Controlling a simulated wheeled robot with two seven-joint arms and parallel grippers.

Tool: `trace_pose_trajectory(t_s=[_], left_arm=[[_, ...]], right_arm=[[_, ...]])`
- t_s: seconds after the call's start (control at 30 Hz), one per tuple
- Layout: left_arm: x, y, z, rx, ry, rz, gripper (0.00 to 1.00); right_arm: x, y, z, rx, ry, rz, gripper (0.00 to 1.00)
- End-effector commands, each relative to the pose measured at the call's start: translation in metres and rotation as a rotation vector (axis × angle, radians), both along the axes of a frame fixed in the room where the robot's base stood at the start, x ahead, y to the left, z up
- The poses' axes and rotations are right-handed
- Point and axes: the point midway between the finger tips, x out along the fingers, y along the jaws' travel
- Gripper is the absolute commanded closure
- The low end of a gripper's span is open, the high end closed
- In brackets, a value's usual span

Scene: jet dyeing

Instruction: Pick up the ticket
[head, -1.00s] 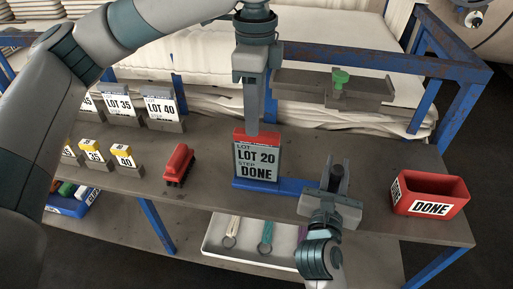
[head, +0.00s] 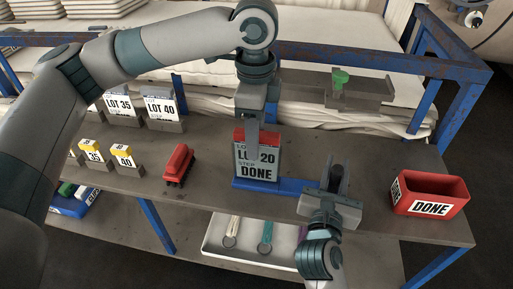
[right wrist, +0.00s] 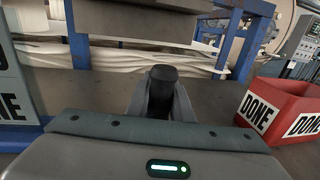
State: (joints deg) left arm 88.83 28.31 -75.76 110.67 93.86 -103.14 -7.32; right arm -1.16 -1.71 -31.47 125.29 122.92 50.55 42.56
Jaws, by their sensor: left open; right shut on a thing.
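The ticket (head: 257,172) reads LOT 20, STEP, DONE under a red top band and stands upright in a blue holder (head: 288,186) on the grey shelf. My left gripper (head: 253,150) points down over the ticket's upper part, hiding some of its lettering. Its jaws are open, but I cannot tell whether they touch or straddle the ticket. My right gripper (head: 337,180) is at the holder's right end, shut on a dark upright knob (right wrist: 163,88). Whether the knob belongs to the holder is hidden. The ticket's edge (right wrist: 14,90) also shows at left in the right wrist view.
A red bin (head: 430,194) marked DONE stands right. A red brush-like block (head: 179,165) lies left of the ticket. LOT 35 and LOT 40 cards (head: 160,106) and yellow-topped tags (head: 122,155) stand further left. A blue frame (head: 455,70) rises behind.

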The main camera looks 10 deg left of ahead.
Motion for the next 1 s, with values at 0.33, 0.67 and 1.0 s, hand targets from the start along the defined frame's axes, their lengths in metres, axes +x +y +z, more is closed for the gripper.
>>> trace_pose_trajectory(t_s=[0.33,0.67,1.0], left_arm=[[0.001,0.000,-0.012,0.001,0.003,0.000,0.59],[0.003,-0.001,-0.049,0.001,0.002,0.001,0.59],[0.003,-0.001,-0.052,0.000,0.001,0.001,0.59]], right_arm=[[0.000,0.000,0.000,0.001,0.001,0.000,1.00],[0.000,0.000,0.000,0.001,0.001,0.000,1.00],[0.000,0.000,0.000,0.001,0.001,0.000,1.00]])
